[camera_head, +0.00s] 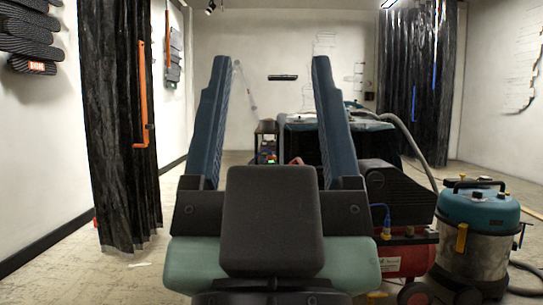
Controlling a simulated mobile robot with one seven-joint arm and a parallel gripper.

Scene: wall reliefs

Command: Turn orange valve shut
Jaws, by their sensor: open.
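My gripper (271,62) reaches forward in the middle of the view, its two long blue fingers wide apart. It is open, and nothing is held between the fingers. I cannot make out an orange valve anywhere in this view. The gripper's palm and fingers hide part of the room ahead. A small reddish patch shows low between the fingers, too small to tell what it is.
A black curtain (112,125) with a long orange bar (143,95) hangs at left. A red compressor (405,258) and a teal-topped vacuum (477,235) with a hose stand close at right. Another dark curtain (412,70) hangs behind. Floor at left is mostly clear.

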